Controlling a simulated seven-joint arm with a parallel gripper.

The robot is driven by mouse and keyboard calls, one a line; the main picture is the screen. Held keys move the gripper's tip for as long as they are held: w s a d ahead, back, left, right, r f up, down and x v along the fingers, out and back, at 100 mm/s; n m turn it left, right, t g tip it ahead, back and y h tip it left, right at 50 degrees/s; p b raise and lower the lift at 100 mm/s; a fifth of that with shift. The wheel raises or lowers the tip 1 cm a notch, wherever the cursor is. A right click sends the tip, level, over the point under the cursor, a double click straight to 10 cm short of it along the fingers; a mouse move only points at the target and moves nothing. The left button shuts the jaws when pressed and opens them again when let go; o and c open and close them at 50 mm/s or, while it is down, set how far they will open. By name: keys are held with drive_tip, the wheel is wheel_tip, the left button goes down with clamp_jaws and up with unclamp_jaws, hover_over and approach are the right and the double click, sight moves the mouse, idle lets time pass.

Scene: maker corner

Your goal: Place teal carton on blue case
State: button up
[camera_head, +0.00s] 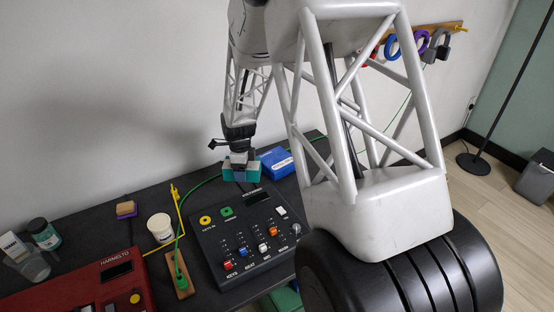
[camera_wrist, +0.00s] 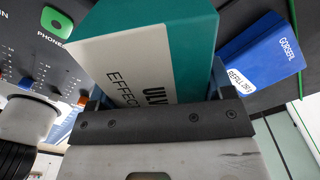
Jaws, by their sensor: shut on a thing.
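The teal carton (camera_head: 250,172) with a pale face is held in my gripper (camera_head: 239,166), above the back edge of the black control panel. It fills the middle of the wrist view (camera_wrist: 175,40), where my gripper (camera_wrist: 155,118) is shut on it. The blue case (camera_head: 278,163) lies on the dark table just right of the carton, near the wall. The carton's underside is hidden.
The black control panel (camera_head: 225,245) with knobs and coloured buttons stands below and in front. A green cable (camera_head: 197,186) runs along the back of the table. A white cup (camera_head: 160,227), a red device (camera_head: 105,287) and jars are to the left.

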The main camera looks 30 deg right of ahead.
drive_tip(key=s+d+m, duration=0.2)
drive_tip(key=s+d, duration=0.5)
drive_tip(key=d, duration=0.5)
drive_tip(key=shift+d, duration=0.3)
hover_over(277, 158)
drive_tip(key=shift+f, duration=0.8)
drive_tip(key=shift+f, duration=1.75)
drive_tip(key=shift+f, duration=0.1)
drive_tip(key=o, duration=1.1)
